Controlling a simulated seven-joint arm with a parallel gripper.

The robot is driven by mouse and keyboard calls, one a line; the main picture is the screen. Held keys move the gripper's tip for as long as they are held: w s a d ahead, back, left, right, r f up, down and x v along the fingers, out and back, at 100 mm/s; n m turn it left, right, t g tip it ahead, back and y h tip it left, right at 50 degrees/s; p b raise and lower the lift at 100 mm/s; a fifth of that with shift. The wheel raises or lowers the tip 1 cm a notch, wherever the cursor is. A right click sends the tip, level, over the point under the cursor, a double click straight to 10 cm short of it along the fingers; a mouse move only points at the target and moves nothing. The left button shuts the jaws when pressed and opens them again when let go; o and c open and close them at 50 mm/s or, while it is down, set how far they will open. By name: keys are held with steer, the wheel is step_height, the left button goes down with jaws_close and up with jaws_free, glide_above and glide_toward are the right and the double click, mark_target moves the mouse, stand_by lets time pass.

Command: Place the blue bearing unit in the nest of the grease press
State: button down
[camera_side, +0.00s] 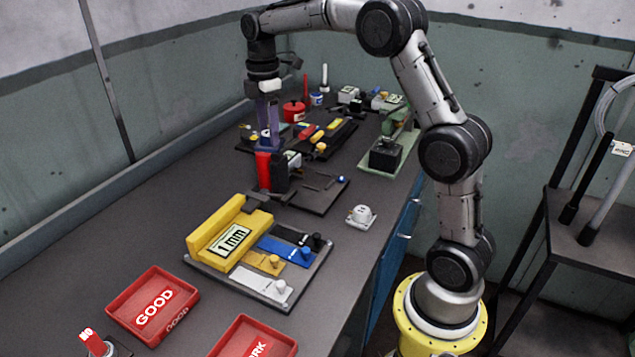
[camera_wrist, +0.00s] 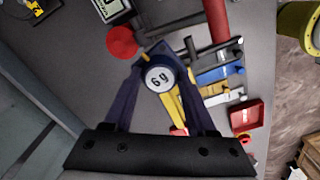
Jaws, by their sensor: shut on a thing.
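My gripper (camera_wrist: 160,82) points down and is shut on the blue bearing unit (camera_wrist: 151,51), whose round white face reads "6 g" in the wrist view. In the side view my gripper (camera_side: 268,140) is above the left part of the bench, just behind a red cylinder (camera_side: 263,168), and the held unit is hard to make out there. The red cylinder stands by a black fixture (camera_side: 281,172) with a small display on a dark base plate (camera_side: 320,193). This looks like the grease press, but I cannot be sure. Its nest cannot be made out.
A yellow "1 mm" block (camera_side: 232,238) with coloured slides stands in front. Red GOOD tray (camera_side: 153,301) and another red tray (camera_side: 252,340) lie nearest. A white button unit (camera_side: 361,216) sits right. A green-based machine (camera_side: 388,150) and red pot (camera_side: 294,111) stand behind.

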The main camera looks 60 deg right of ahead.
steer(key=s+d+r+n, duration=0.3)
steer(key=d+r+n, duration=0.3)
steer(key=n, duration=0.1)
steer(key=s+d+r+n, duration=0.3)
steer(key=d+r+n, duration=0.3)
steer(key=d+n, duration=0.15)
steer(key=f, duration=1.8)
steer(key=a+f, duration=0.1)
steer(key=f, duration=0.8)
steer(key=shift+w+f, duration=0.1)
steer(key=shift+f, duration=0.15)
steer(key=shift+f, duration=0.1)
steer(key=shift+c, duration=1)
jaws_free()
steer(key=shift+f, duration=0.15)
step_height(320, 180, up, 12)
steer(key=shift+r, duration=0.2)
